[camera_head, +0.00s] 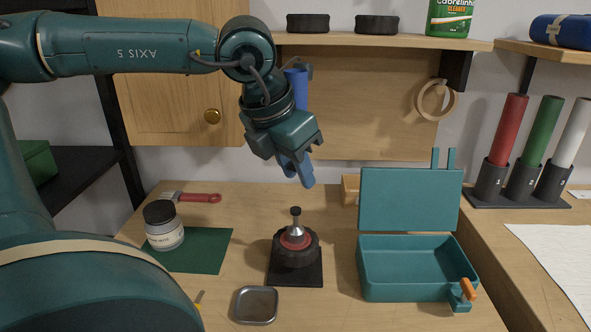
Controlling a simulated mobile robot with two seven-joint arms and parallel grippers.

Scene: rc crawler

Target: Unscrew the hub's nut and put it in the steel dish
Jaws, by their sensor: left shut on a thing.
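The hub (296,250) is a dark round piece with a red ring and a silver cone, standing on a black base. A small dark cap-like piece (295,212) tops the cone; I cannot tell whether it is the nut or a bare stud. The square steel dish (256,305) lies in front of the hub, a little left, and looks empty. My left gripper (297,175) points down above the hub, clear of it. My right gripper is not in view.
An open teal box (415,294) stands right of the hub. A lidded jar (164,228) stands on a green mat (205,250) at the left, with a red-handled brush (198,198) behind. A blue cylinder (297,88) shows behind my wrist.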

